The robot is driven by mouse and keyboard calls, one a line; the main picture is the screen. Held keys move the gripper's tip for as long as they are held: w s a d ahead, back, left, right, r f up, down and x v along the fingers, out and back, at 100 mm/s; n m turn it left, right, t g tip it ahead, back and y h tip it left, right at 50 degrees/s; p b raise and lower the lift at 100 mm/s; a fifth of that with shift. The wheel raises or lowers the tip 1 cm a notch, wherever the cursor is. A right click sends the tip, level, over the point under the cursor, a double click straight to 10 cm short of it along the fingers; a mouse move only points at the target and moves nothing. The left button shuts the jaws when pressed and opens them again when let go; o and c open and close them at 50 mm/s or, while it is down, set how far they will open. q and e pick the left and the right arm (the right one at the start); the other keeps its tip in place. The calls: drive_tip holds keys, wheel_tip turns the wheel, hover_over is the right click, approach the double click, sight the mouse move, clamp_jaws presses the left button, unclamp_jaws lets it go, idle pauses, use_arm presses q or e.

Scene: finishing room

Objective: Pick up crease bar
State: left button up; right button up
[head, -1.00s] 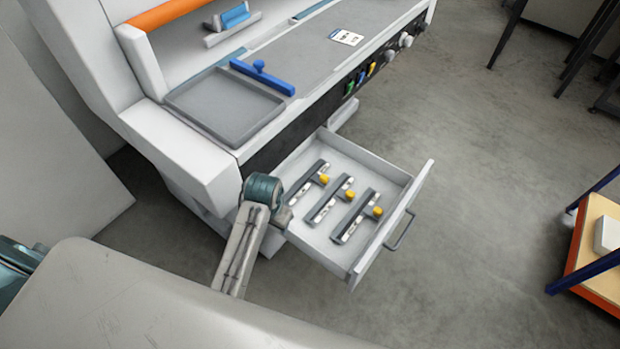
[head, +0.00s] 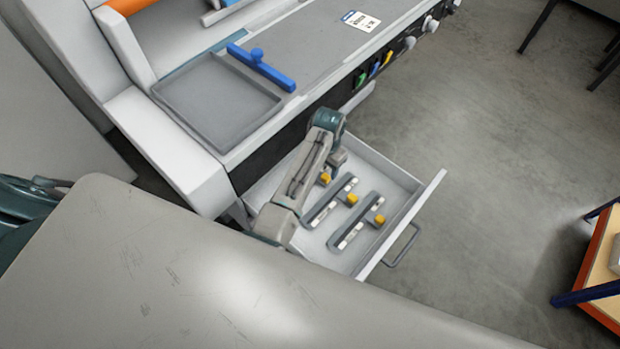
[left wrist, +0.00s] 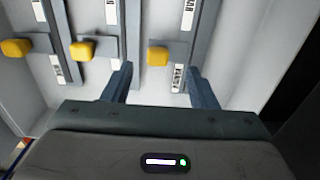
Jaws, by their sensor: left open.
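Three grey bars with white labels and yellow knobs lie side by side in the open drawer; which is the crease bar I cannot read. In the head view, the middle bar (head: 330,202) and right bar (head: 356,234) show clearly. The left bar is mostly hidden by my left arm; its yellow knob (head: 325,179) shows. My left gripper (head: 337,160) is over the drawer. In the left wrist view, its open fingers (left wrist: 163,88) straddle the line of the nearest bar (left wrist: 181,50) in the picture; whether they touch it I cannot tell. My right gripper is not in view.
The drawer (head: 404,221) stands out from under the machine's worktop. On the worktop are a grey tray (head: 215,100), a blue bar with a knob (head: 262,68) and a white card (head: 361,20). A low orange-edged table (head: 598,285) stands at right; the floor between is clear.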

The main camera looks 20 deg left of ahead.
sight(324, 178)
use_arm(q)
drive_tip(key=f, duration=0.4)
drive_tip(key=shift+s+d+f+p, duration=0.1)
drive_tip(key=shift+s+p, duration=0.1)
drive_tip(key=shift+p, duration=0.1)
drive_tip(key=shift+w+f, duration=0.1)
drive_tip(key=shift+f, duration=0.35)
drive_tip(key=c, duration=1.1)
